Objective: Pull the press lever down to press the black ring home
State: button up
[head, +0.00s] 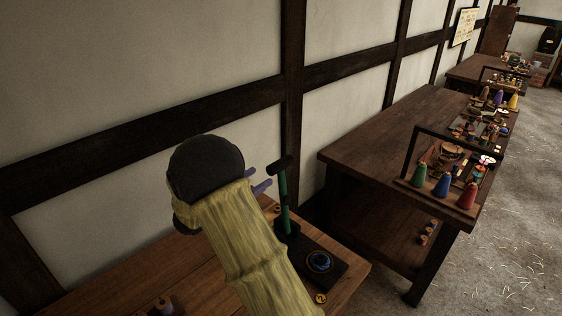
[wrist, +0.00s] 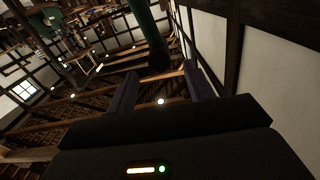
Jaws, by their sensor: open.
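The press lever (head: 284,208) stands upright, with a green shaft and a black cross handle (head: 280,165) on top. My gripper (head: 263,179) is open, its two purple fingers just left of the lever's upper part and pointing toward it. In the wrist view the green lever (wrist: 146,25) and its dark end show ahead, between the directions of the two fingers (wrist: 160,88), with nothing held. The press's black base (head: 338,270) carries a dark round piece (head: 319,261) with blue in it. I cannot tell the black ring apart there.
The press sits near the right end of a wooden bench (head: 120,287) along the wall. A small yellow disc (head: 321,298) lies by the base. Another bench (head: 385,125) with coloured cones stands to the right, with a gap between.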

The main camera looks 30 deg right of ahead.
aim_at(281, 164)
jog(key=p+x, duration=0.2)
jog(key=x, duration=0.8)
jog(key=shift+d+p, duration=0.1)
jog(key=shift+p, duration=0.25)
grip_shut()
